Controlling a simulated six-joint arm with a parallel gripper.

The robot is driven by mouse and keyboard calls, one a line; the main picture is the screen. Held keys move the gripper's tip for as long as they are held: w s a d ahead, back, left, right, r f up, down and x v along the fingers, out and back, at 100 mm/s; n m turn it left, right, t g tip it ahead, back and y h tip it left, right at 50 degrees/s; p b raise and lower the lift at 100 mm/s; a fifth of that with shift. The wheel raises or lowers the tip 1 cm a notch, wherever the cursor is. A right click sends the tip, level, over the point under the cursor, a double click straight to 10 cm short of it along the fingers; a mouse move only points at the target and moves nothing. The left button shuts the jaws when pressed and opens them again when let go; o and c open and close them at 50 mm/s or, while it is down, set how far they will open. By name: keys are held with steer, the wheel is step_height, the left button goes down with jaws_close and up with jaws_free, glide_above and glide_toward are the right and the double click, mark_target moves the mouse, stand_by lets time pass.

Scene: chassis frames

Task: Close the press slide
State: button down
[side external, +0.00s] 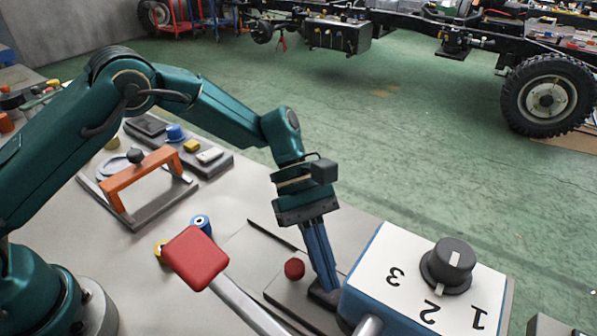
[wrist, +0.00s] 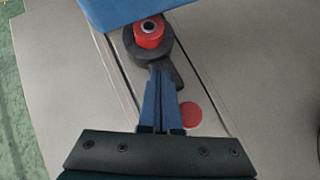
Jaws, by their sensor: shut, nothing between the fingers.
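My gripper (side external: 326,284) points down at the front of the bench, left of the blue box. Its blue fingers are together with nothing between them. Their tips are at a black part (side external: 320,297) on a grey plate (side external: 283,287); I cannot tell whether they touch it. In the wrist view the fingers (wrist: 160,74) reach a black round piece (wrist: 151,50) with a red, metal-centred top (wrist: 149,33). A red knob (side external: 294,268) stands just left of the fingers; it shows as a red disc in the wrist view (wrist: 191,114). I cannot tell surely which part is the press slide.
A blue box (side external: 368,291) with a numbered white face and dark dial (side external: 448,265) stands close right of the fingers. A red-headed lever (side external: 197,258) rises in front. An orange frame (side external: 142,183) and a tray of small parts (side external: 190,150) lie left.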

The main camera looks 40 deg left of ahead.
steer(key=shift+d, duration=1.65)
steer(key=shift+a, duration=0.1)
